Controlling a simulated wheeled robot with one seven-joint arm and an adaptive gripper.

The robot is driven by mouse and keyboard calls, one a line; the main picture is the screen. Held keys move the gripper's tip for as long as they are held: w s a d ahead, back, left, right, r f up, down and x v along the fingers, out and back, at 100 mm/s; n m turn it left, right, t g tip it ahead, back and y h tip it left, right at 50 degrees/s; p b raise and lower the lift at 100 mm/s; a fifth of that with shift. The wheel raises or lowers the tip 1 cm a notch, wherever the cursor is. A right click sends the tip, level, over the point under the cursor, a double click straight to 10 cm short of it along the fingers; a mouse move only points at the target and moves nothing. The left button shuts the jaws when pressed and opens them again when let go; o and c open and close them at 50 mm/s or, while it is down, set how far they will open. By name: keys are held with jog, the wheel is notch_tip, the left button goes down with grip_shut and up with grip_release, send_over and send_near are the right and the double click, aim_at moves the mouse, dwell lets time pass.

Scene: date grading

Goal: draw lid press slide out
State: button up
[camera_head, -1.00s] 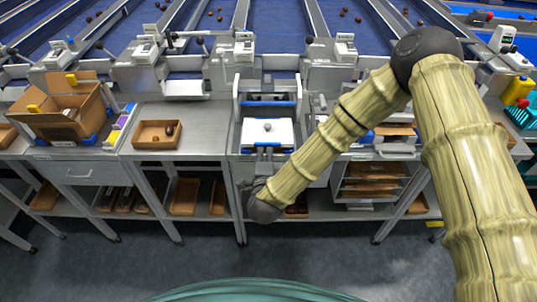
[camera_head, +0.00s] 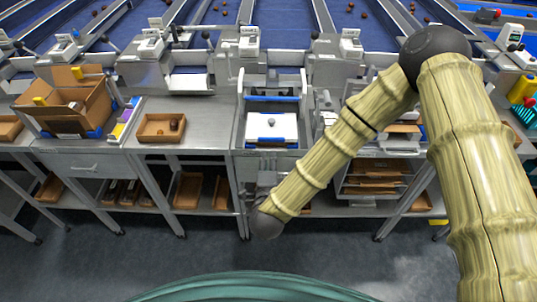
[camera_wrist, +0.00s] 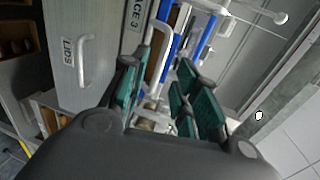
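The lid press (camera_head: 272,98) stands on the middle bench in the head view, a grey metal frame with blue bars. Its slide carries a white plate (camera_head: 272,128) with a pale knob, near the bench's front edge. My gripper (camera_head: 268,175) is in front of and below that edge, partly hidden by my arm. In the wrist view my gripper (camera_wrist: 165,72) shows green-padded fingers spread apart. A white bar (camera_wrist: 164,50) and blue parts (camera_wrist: 201,37) lie beyond the gap between them. I cannot tell whether the fingers touch the bar.
A drawer (camera_wrist: 72,62) marked LIDS is shut at the left of the wrist view. A brown tray (camera_head: 142,137) and an open cardboard box (camera_head: 62,116) stand on the left bench. Shelves with brown trays are below. The grey floor in front is clear.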

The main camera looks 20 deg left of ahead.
jog(key=v, duration=0.6)
jog(key=shift+s, duration=0.15)
dwell(0.3)
jog(key=s+d+f+n+g, duration=0.4)
jog(key=d+f+n, duration=0.1)
jog(key=d+f, duration=0.35)
jog(key=s+d+f+n+g, duration=0.45)
jog(key=d+f, duration=0.35)
jog(key=f, duration=0.2)
jog(key=s+d+f+n+g+h, duration=0.2)
jog(key=s+d+g, duration=0.1)
jog(key=s+d, duration=0.5)
jog(key=s+d+f+n+g+h, duration=0.1)
jog(key=s+d+f+n+g, duration=0.2)
jog(key=s+d, duration=0.5)
jog(key=d+b, duration=0.1)
jog(key=d, duration=0.3)
jog(key=shift+s+f+g+h, duration=0.3)
jog(key=shift+s+g+h, duration=0.05)
jog(key=shift+h, duration=0.05)
